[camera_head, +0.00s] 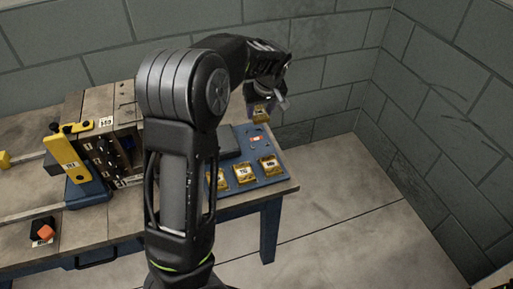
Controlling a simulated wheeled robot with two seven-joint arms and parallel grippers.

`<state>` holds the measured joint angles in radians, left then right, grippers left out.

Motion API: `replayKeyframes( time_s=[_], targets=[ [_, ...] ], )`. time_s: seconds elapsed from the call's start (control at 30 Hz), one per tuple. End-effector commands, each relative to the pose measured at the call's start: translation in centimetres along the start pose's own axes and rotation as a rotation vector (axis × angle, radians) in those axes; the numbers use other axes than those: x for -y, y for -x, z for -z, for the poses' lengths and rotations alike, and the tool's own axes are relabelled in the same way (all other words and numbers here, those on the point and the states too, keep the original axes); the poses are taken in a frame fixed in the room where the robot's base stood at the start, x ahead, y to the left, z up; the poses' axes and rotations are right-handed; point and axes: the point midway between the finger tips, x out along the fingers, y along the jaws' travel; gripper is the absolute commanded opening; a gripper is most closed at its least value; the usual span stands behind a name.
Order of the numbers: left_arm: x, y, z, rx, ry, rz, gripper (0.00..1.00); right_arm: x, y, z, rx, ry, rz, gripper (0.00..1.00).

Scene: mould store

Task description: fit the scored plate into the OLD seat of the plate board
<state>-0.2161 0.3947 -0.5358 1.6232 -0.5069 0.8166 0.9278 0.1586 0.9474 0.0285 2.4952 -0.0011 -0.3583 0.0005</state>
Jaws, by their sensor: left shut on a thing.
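My left gripper (266,101) is shut on a small yellow plate (261,114) and holds it over the far right corner of the table. Any score mark on that plate is too small to make out. The blue plate board (281,181) lies below it on the table's right end. Several yellow plates with white labels sit along the board's front. A small orange-red label (257,139) shows near the board's back. I cannot read which seat is OLD. My arm hides the board's left part. My right gripper is not in view.
The wooden table (110,220) has blue legs. A wooden rack (122,145) with dark slots stands to the left, beside a yellow lever on a blue base (88,194). A black and orange block (43,231) lies front left. Grey block walls stand behind and right.

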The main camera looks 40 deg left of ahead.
Motion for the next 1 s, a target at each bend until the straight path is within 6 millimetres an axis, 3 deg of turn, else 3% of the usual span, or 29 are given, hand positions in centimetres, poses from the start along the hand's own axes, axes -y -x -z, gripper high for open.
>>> replayKeyframes(
  time_s=[0.43, 0.8, 1.0],
  targets=[
    [0.5, -0.5, 0.6, -0.007, 0.034, 0.012, 0.00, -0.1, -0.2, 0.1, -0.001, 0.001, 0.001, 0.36],
    [0.5, -5.5, -1.5, -0.006, 0.033, 0.013, 0.00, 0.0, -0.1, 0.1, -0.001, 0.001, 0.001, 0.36],
    [0.4, -6.0, -1.6, -0.008, 0.033, 0.011, 0.00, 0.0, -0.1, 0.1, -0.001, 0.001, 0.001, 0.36]
  ],
)
